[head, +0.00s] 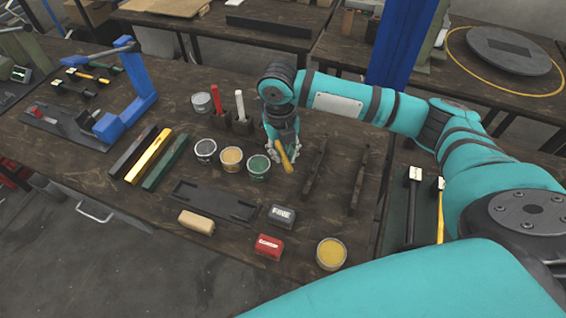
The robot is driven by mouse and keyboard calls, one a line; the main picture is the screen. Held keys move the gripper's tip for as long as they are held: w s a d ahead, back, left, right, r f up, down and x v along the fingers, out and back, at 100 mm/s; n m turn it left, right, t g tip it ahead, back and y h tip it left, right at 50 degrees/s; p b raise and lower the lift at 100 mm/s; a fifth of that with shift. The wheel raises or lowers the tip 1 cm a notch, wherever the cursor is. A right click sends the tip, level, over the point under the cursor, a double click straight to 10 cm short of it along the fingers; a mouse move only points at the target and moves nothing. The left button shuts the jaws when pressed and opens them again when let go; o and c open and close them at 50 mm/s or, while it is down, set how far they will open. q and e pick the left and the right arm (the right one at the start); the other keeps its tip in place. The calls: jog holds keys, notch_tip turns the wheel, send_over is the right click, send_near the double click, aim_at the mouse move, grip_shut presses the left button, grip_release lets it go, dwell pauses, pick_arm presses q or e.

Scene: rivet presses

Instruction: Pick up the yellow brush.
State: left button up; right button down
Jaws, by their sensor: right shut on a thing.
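The yellow brush (285,159) is in the grasp of my right gripper (282,146), above the dark wooden bench. Its rounded yellow-tan end sticks out below the fingers, slightly tilted. The rest of it is hidden by the gripper. My right gripper is shut on it, with its wrist pointing down. I cannot tell whether the brush touches anything else. My left gripper is not in view.
A red brush (216,98) and a white brush (240,104) stand in dark holders left of the gripper. A green paint tin (258,168) is close by on the left. Dark bars (315,170) lie to the right. Several blocks lie in front.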

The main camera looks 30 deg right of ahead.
jog(key=s+a, duration=0.1)
jog(key=s, duration=0.5)
jog(key=s+a+b, duration=0.1)
jog(key=s, duration=0.6)
jog(key=s+a+b, duration=0.1)
jog(key=s, duration=0.5)
jog(key=shift+s+f, duration=0.1)
jog(key=shift+s, duration=0.15)
jog(key=shift+w, duration=0.1)
